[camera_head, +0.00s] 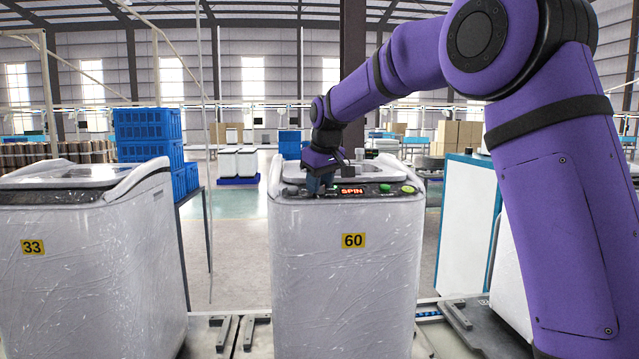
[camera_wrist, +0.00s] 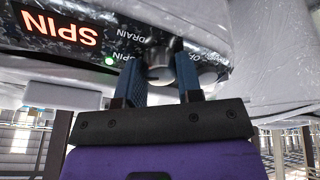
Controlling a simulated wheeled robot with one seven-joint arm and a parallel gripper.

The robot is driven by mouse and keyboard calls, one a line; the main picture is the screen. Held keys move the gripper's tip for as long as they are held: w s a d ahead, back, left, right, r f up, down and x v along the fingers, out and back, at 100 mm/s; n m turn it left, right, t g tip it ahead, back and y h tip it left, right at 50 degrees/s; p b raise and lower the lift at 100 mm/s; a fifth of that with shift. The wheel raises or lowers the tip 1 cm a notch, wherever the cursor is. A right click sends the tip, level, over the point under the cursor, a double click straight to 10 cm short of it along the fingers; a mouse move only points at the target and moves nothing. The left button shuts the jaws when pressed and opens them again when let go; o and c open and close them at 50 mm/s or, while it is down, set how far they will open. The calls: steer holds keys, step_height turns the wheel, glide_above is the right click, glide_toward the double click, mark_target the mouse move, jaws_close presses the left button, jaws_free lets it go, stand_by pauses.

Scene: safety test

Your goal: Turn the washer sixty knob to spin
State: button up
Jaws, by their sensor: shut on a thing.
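Washer sixty (camera_head: 345,270) is white, wrapped in shiny film, with a yellow 60 label (camera_head: 353,240) on its front. Its dark top panel has a lit red display (camera_head: 352,190) reading SPIN, which also shows upside down in the wrist view (camera_wrist: 60,28). Labels DRAIN, SPIN and one starting with O surround the knob, and a green light (camera_wrist: 110,61) glows beside SPIN. In the head view my gripper (camera_head: 318,182) hides the knob at the panel's left.
Washer 33 (camera_head: 85,270) stands to the left, with a gap between the two. Blue crates (camera_head: 148,135) are stacked behind. A white and blue cabinet (camera_head: 465,220) stands to the right.

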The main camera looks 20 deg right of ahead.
steer(key=shift+n, duration=0.3)
stand_by(0.4)
steer(key=o, duration=0.9)
steer(key=shift+o, duration=0.2)
steer(key=v, duration=1)
steer(key=shift+s+r, duration=0.15)
steer(key=shift+r, duration=0.25)
steer(key=shift+d, duration=0.1)
